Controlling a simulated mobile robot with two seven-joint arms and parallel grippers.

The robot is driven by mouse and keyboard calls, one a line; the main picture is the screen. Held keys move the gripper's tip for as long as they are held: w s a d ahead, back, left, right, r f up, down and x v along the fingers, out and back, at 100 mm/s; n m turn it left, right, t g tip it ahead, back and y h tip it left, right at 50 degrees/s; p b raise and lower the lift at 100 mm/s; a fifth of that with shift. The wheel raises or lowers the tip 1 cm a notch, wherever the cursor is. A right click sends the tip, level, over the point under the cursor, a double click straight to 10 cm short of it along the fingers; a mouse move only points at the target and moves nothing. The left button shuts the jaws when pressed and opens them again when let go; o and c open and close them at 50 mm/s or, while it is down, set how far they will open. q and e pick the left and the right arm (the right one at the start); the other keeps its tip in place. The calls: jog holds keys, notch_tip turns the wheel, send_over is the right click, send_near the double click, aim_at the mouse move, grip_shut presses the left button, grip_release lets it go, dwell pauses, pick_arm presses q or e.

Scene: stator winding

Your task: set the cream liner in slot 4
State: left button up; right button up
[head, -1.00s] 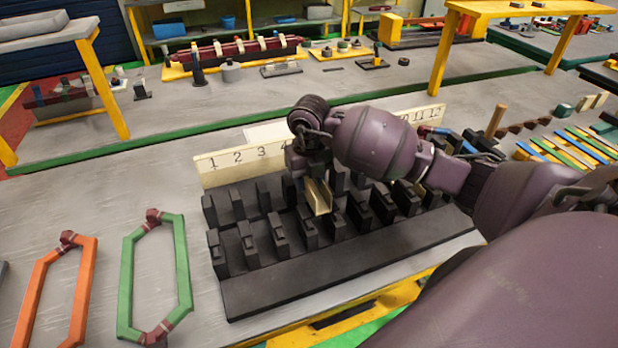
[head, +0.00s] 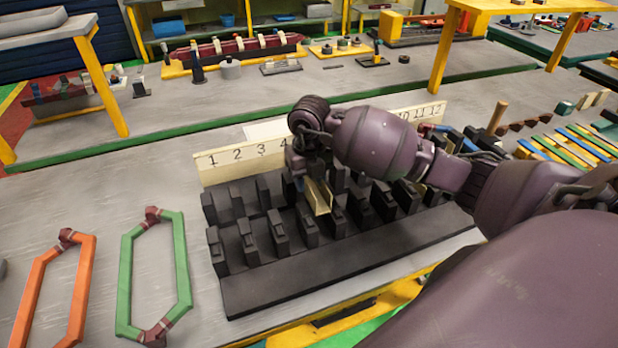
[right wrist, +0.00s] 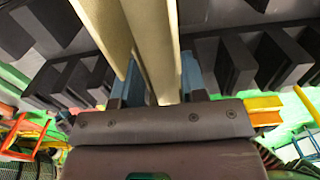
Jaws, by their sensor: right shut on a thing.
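The cream liner (head: 319,199) is a long folded channel, pointing toward the front of the black slotted block (head: 330,273). My right gripper (head: 308,176) is shut on it, and the arm hides its rear part. In the right wrist view the liner (right wrist: 150,45) runs between the blue fingers of my right gripper (right wrist: 160,78). The liner's front end is among the black teeth, slightly right of the label 4 (head: 284,142) in the picture. I cannot tell whether it touches the slot floor. My left gripper is not in view.
The cream number board (head: 236,164) stands behind the block, partly hidden by my right arm. A green hexagonal coil (head: 182,265) and an orange one (head: 82,285) lie to the left. Bare grey table separates the coils from the block.

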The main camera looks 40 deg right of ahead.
jog(key=shift+f+b, duration=0.4)
jog(key=shift+f, duration=0.35)
jog(key=shift+f+b, duration=0.3)
jog(key=shift+f, duration=0.2)
jog(key=shift+f, duration=0.2)
jog(key=shift+f, duration=0.3)
jog(key=shift+f+b, duration=0.8)
jog(key=shift+f, duration=0.2)
jog(key=shift+f, duration=0.5)
jog(key=shift+b, duration=0.3)
jog(key=shift+f, duration=0.25)
jog(key=shift+f, duration=0.25)
